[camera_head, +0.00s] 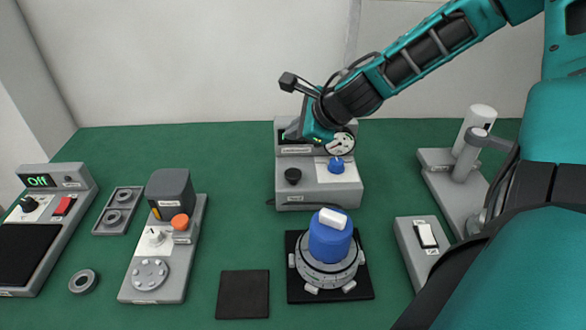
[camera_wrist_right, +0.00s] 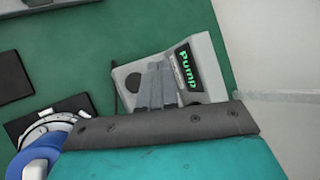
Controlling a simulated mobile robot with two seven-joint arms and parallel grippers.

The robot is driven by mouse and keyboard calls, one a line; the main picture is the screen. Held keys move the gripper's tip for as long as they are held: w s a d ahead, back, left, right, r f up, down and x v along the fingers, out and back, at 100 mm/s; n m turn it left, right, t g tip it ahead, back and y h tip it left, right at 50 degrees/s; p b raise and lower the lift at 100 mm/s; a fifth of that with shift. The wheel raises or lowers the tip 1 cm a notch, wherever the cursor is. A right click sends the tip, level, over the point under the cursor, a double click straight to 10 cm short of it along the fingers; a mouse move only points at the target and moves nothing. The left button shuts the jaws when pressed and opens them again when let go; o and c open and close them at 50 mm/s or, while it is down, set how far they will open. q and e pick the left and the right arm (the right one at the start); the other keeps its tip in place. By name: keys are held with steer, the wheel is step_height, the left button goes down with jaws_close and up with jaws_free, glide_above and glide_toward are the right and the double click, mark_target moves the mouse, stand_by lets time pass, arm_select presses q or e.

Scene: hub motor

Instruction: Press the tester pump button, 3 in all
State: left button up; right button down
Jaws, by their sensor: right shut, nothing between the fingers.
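The tester (camera_head: 318,190) is a grey box at the back middle of the table, with a dark round button (camera_head: 293,176), a blue knob (camera_head: 336,165) and a round gauge (camera_head: 341,143). My right gripper (camera_head: 292,134) is shut and empty, above the tester in front of its display. In the right wrist view the tester (camera_wrist_right: 203,50) shows a green "Pump" display (camera_wrist_right: 187,68). The shut fingers (camera_wrist_right: 158,72) cover part of its top there, beside the dark round button (camera_wrist_right: 134,82). Contact with the button cannot be made out. My left gripper is not in view.
A blue-topped hub (camera_head: 330,240) stands on a black mat in front of the tester. A switch box (camera_head: 417,245) and a grey stand (camera_head: 455,180) are at right. Several devices stand at left, one reading "Off" (camera_head: 40,180). A bare black pad (camera_head: 243,294) lies in front.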

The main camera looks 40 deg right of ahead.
mark_target(290, 171)
step_height(290, 171, down, 8)
steer(key=b, duration=0.6)
stand_by(1.6)
steer(key=shift+f+b, duration=0.4)
steer(key=shift+f, duration=0.05)
steer(key=shift+f+b, duration=0.95)
stand_by(1.0)
steer(key=shift+r, duration=0.1)
steer(key=shift+r+p, duration=1.25)
steer(key=shift+r, duration=0.1)
